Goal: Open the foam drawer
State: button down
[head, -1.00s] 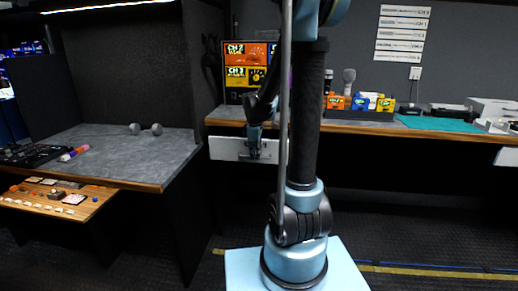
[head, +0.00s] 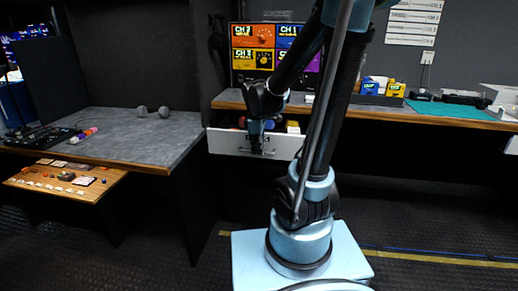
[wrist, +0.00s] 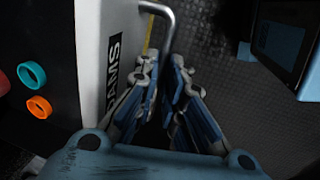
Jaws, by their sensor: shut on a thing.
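The foam drawer (head: 226,142) has a white front and sits under the back counter. In the head view it stands partly out, with coloured items showing behind its front. In the wrist view its white front (wrist: 92,50) shows black lettering, partly cut off, and a grey metal bar handle (wrist: 165,18). My gripper (head: 256,148) is at the middle of the drawer front. In the wrist view my gripper (wrist: 163,82) has its fingers closed around the handle, and the fingers hide part of it.
A teal ring (wrist: 32,74) and an orange ring (wrist: 39,107) lie inside the drawer. The back counter (head: 440,113) holds several boxes above. A grey desk (head: 140,140) with a lower wooden panel (head: 65,180) stands at left.

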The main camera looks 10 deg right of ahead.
jog(key=shift+w+a, duration=0.1)
jog(key=shift+a, duration=0.05)
jog(key=c, duration=2)
grip_release()
jog(key=shift+o, duration=0.2)
jog(key=shift+r, duration=0.1)
notch_tip(320, 180, up, 12)
jog(key=s, duration=0.2)
jog(key=shift+a+f, duration=0.25)
jog(key=shift+a, duration=0.05)
jog(key=shift+s, duration=0.1)
jog(key=s+d+f+m, duration=0.4)
jog(key=s+f+m, duration=0.2)
jog(key=s+m, duration=0.1)
jog(key=s+d+f+m, duration=0.4)
jog(key=s+f+m, duration=0.2)
jog(key=s, duration=0.4)
jog(key=shift+s+f+m+y, duration=0.25)
jog(key=shift+f+m+y, duration=0.05)
jog(key=shift+m, duration=0.3)
